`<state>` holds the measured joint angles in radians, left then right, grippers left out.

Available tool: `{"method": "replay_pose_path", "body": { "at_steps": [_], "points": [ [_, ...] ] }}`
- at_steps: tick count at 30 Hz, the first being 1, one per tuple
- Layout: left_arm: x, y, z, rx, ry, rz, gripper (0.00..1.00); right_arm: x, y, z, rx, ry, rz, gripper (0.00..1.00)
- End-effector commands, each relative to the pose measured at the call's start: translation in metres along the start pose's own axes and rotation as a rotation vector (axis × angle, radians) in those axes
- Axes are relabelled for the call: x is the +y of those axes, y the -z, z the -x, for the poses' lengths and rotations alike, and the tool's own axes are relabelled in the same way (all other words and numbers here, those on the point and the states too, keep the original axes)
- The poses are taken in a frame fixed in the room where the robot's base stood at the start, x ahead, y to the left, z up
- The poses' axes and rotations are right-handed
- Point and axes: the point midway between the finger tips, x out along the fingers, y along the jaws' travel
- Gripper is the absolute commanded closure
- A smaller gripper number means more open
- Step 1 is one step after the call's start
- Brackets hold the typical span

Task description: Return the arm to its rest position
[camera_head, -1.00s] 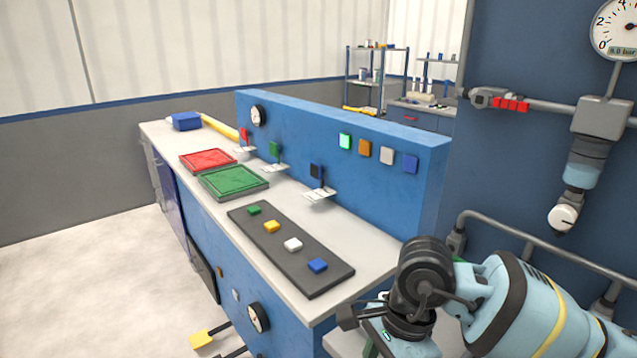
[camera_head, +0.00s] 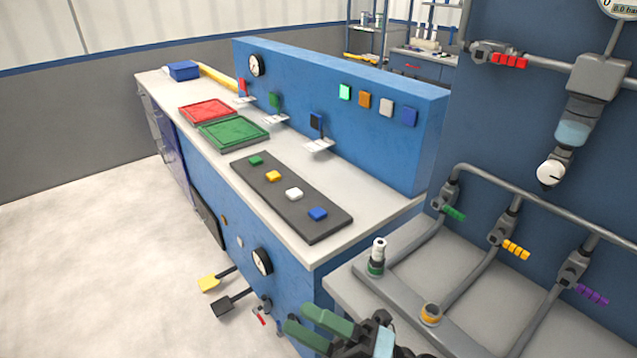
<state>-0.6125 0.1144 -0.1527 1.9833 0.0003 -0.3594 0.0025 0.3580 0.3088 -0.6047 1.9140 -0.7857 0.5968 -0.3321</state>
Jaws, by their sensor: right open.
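My right gripper (camera_head: 299,319) shows at the bottom centre of the head view. Its two green fingers are apart, with nothing seen between them. The gripper is in front of the grey pipe bench and below the front corner of the long blue workbench (camera_head: 300,285). Most of my right arm is cut off by the bottom edge. My left gripper is not in view.
A short pipe piece (camera_head: 377,257) with a green band stands upright on the grey pipework. A yellow-ringed pipe opening (camera_head: 430,314) is to its right. Green, yellow and purple valve handles line the back. Two pedals (camera_head: 222,292) stick out near the floor.

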Motion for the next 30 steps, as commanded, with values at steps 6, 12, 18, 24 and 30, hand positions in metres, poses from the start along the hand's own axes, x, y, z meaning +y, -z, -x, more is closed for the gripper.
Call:
{"method": "replay_pose_path", "body": {
  "at_steps": [6,12,18,24,30],
  "points": [
    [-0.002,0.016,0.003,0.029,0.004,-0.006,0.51,-0.036,-0.032,0.073,-0.494,-0.013,-0.430,0.45],
    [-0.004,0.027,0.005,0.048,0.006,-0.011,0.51,-0.089,-0.025,0.173,-0.943,-0.006,-0.813,0.45],
    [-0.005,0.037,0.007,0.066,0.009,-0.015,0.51,-0.136,0.031,0.279,-1.367,0.004,-1.157,0.45],
    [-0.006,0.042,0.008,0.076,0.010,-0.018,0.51,-0.157,0.093,0.346,-1.651,0.008,-1.377,0.45],
    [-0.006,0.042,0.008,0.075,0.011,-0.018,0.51,-0.161,0.119,0.369,-1.754,0.008,-1.453,0.45]
  ]
}}
